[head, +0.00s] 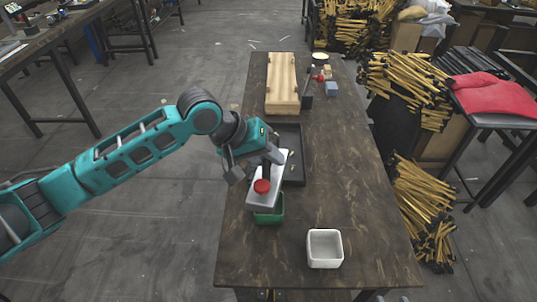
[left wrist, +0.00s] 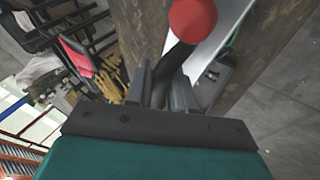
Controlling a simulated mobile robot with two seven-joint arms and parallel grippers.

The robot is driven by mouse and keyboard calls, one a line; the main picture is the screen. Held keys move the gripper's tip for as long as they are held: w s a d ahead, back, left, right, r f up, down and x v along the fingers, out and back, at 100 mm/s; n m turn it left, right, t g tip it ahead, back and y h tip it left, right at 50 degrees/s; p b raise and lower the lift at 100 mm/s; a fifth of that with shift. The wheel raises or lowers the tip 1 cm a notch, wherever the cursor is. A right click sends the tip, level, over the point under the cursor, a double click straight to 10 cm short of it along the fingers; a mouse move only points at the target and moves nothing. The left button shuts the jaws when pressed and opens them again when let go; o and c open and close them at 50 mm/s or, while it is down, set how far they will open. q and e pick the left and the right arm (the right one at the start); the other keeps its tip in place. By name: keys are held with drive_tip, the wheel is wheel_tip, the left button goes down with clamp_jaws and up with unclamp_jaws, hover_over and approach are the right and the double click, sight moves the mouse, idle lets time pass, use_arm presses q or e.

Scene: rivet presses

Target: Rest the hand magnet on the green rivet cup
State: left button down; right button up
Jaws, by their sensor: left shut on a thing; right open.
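The hand magnet (head: 270,182) has a pale flat body, a dark handle and a red knob. My left gripper (head: 257,160) is shut on its dark handle. In the left wrist view, the fingers (left wrist: 165,88) close around the handle, and the red knob of the hand magnet (left wrist: 193,18) sticks out beyond them. The green rivet cup (head: 268,216) stands on the table under the near end of the magnet, which hides part of its opening. I cannot tell whether magnet and cup touch. My right gripper is not in view.
A black tray (head: 298,175) lies on the wooden table (head: 355,180) behind the magnet. A white square bowl (head: 325,262) stands at the near right. A wooden box (head: 281,84), a blue block (head: 331,89) and small items sit at the far end. The table's right middle is clear.

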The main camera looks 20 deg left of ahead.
use_arm(q)
drive_tip(key=shift+f+b, duration=1.15)
drive_tip(key=shift+f, duration=2.7)
drive_tip(key=c, duration=0.9)
unclamp_jaws()
drive_tip(key=shift+c, duration=0.2)
drive_tip(key=shift+o, duration=0.8)
drive_tip(key=shift+f, duration=0.15)
drive_tip(key=o, duration=0.7)
drive_tip(key=shift+o, duration=0.4)
drive_tip(key=shift+s+a+f, duration=0.1)
